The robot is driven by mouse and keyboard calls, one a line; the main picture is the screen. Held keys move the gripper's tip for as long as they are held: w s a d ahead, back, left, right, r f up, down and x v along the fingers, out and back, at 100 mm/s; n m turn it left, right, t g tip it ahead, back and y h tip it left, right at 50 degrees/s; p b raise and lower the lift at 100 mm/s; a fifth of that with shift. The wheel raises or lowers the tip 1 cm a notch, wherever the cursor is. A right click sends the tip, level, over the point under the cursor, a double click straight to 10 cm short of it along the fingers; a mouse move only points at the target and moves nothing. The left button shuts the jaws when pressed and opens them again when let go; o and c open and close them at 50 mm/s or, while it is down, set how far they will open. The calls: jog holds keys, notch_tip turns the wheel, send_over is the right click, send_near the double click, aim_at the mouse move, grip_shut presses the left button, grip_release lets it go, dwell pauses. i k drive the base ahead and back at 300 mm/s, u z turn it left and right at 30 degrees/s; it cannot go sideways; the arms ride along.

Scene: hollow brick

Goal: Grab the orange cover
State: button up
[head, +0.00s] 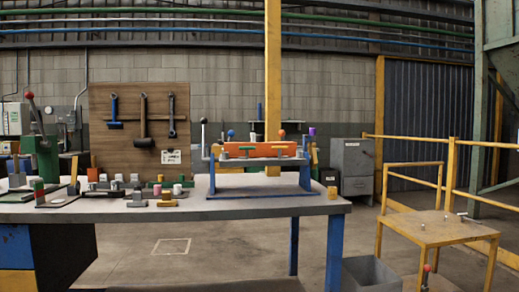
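A long orange piece, which looks like the orange cover (247,150), lies across the upper part of a blue frame (262,193) on the right half of the workbench (225,209). Green-handled and grey fittings stand in front of it and hide parts of it. My gripper is not in view.
Several small blocks and clamps crowd the bench's left half, with a green press (43,155) at far left. A tool board (139,125) stands behind. A yellow table (437,229) and railing are at right, a grey bin (371,273) below. Open floor shows between.

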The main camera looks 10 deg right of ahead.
aim_at(264, 148)
jog(key=u, duration=0.9)
jog(key=i, duration=1.1)
jog(key=z, duration=0.05)
